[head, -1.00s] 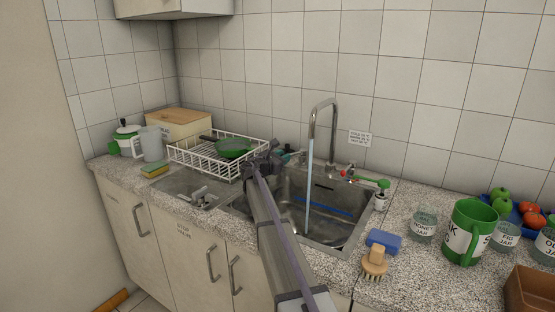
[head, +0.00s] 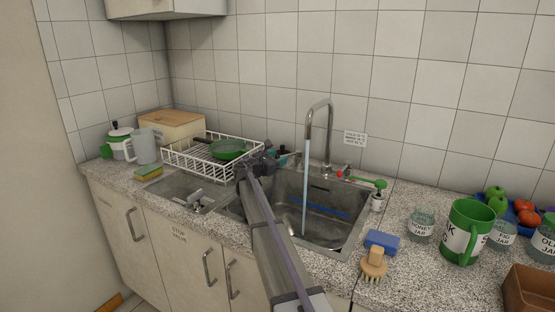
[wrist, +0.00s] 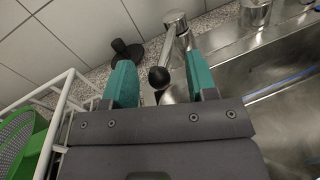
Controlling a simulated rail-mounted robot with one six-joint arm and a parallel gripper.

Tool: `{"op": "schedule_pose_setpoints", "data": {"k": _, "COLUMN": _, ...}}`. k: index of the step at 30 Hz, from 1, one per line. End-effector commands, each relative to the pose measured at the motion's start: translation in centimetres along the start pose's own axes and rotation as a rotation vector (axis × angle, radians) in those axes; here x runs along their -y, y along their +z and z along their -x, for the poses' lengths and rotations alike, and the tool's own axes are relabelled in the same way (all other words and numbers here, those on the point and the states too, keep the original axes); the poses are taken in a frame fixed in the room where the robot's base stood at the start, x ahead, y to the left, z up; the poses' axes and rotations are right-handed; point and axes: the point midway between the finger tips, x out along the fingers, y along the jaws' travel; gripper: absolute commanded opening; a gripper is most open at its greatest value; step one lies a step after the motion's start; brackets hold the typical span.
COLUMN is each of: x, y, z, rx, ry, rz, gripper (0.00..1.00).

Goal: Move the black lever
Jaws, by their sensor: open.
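The black lever shows in the wrist view as a round black knob (wrist: 158,77) on a short metal stem, beside a metal tap fitting (wrist: 177,30). My gripper (wrist: 160,65) is open, with one teal finger on each side of the knob. The knob appears between the fingers with gaps on both sides; I cannot tell its exact depth. In the head view my gripper (head: 283,153) is behind the sink's left part, near the dish rack, and the black knob cannot be made out there.
A white dish rack (head: 182,163) with a green pan (head: 228,149) stands close left of my gripper. A tall tap (head: 329,125) runs water into the sink (head: 345,222) on the right. A black flanged piece (wrist: 125,49) sits by the tiled wall.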

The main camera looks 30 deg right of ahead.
Motion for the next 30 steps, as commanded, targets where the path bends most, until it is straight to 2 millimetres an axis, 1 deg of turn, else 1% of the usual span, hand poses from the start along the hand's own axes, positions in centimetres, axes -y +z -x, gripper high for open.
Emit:
{"op": "schedule_pose_setpoints", "data": {"k": 4, "x": 0.1, "y": 0.0, "z": 2.5, "rx": 0.000, "ry": 0.003, "rz": 0.000, "gripper": 0.52}}
{"op": "schedule_pose_setpoints", "data": {"k": 9, "x": 0.1, "y": 0.0, "z": 6.9, "rx": 0.000, "ry": 0.002, "rz": 0.000, "gripper": 0.52}}
{"op": "schedule_pose_setpoints", "data": {"k": 12, "x": 0.1, "y": 0.0, "z": 9.0, "rx": 0.000, "ry": 0.002, "rz": 0.000, "gripper": 0.52}}
{"op": "schedule_pose_setpoints", "data": {"k": 15, "x": 0.1, "y": 0.0, "z": 10.2, "rx": 0.000, "ry": 0.001, "rz": 0.000, "gripper": 0.52}}
{"op": "schedule_pose_setpoints", "data": {"k": 18, "x": 0.0, "y": 0.0, "z": 10.6, "rx": 0.000, "ry": 0.001, "rz": 0.000, "gripper": 0.52}}
{"op": "schedule_pose_setpoints", "data": {"k": 28, "x": 0.0, "y": 0.0, "z": 10.6, "rx": 0.000, "ry": 0.000, "rz": 0.000, "gripper": 0.52}}
{"op": "schedule_pose_setpoints", "data": {"k": 30, "x": -0.1, "y": 0.5, "z": 10.6, "rx": 0.000, "ry": 0.000, "rz": 0.000, "gripper": 0.52}}
